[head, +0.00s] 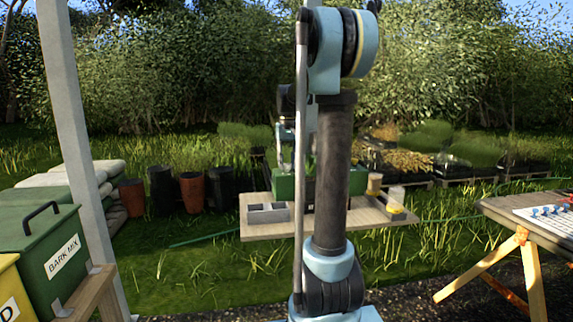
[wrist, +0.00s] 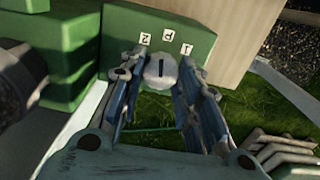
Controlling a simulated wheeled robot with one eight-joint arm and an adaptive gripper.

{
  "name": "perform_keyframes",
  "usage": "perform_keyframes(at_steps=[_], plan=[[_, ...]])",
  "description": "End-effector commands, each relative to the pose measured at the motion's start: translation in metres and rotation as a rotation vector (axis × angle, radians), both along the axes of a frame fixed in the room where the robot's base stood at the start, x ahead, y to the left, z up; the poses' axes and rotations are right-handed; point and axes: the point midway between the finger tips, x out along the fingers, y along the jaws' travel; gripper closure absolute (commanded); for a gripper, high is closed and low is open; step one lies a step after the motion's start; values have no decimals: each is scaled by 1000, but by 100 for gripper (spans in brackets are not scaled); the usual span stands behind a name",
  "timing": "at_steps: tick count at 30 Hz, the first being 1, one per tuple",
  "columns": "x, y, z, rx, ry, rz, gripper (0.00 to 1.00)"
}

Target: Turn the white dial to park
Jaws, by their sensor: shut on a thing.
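The white dial (wrist: 161,70) is on the face of a green box (wrist: 120,30) in the wrist view. A dark pointer line on the dial runs nearly up and down in the picture. Small white labels (wrist: 168,36) with dark characters stand in an arc above it; I cannot tell which one is park. My gripper (wrist: 160,84) has one finger on each side of the dial and is shut on it. In the head view the green box (head: 284,188) stands on a wooden table, partly behind my arm, and the dial is hidden.
A grey divided tray (head: 268,213) sits left on the table (head: 375,218), with small containers (head: 396,195) at its right. A green bark mix bin (head: 62,250) stands at the left. Another table (head: 520,222) with a white rack is at the right.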

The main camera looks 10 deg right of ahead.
Motion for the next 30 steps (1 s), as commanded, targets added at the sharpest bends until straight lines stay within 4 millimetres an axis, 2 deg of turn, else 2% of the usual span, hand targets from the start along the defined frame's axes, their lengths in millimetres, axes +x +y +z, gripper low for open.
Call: perform_keyframes(at_steps=[12,29,30], plan=[[0,-1,0,-1,0,-194,93],[0,0,0,0,0,-221,93],[0,0,0,0,0,-221,60]])
